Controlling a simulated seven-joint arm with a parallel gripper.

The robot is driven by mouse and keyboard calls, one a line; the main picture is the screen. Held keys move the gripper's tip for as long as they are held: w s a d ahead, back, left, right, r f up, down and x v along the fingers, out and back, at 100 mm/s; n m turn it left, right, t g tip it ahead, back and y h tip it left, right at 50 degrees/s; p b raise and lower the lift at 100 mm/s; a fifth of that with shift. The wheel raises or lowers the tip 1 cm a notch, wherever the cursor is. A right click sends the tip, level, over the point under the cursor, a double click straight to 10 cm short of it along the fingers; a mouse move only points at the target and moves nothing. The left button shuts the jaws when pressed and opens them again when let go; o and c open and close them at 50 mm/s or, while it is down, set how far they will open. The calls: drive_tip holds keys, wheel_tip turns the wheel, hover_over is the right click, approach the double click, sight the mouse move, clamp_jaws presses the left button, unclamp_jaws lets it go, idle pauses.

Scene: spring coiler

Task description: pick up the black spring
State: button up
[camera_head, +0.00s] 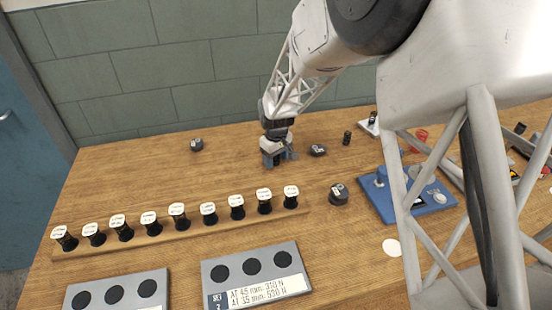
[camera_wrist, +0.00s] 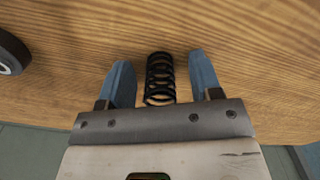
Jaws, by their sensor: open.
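A black spring (camera_wrist: 160,79) shows in the wrist view between the two blue fingers of my gripper (camera_wrist: 160,66). Its coils are seen from the side, with a visible gap to each finger. I cannot tell whether it stands or lies on the wood. In the head view my gripper (camera_head: 274,159) is low over the back middle of the table, fingers pointing down. The spring between the fingers cannot be made out there. My gripper is open.
Several dark pieces with white tags stand on a wooden strip (camera_head: 180,233). Dark round pieces lie at the back left (camera_head: 197,144), right of my gripper (camera_head: 318,150) and further forward (camera_head: 338,195). A blue device (camera_head: 430,205) stands right. Grey trays (camera_head: 255,271) are in front.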

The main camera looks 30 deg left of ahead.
drive_tip(key=shift+c, duration=0.4)
drive_tip(key=c, duration=0.9)
drive_tip(key=shift+r, duration=5)
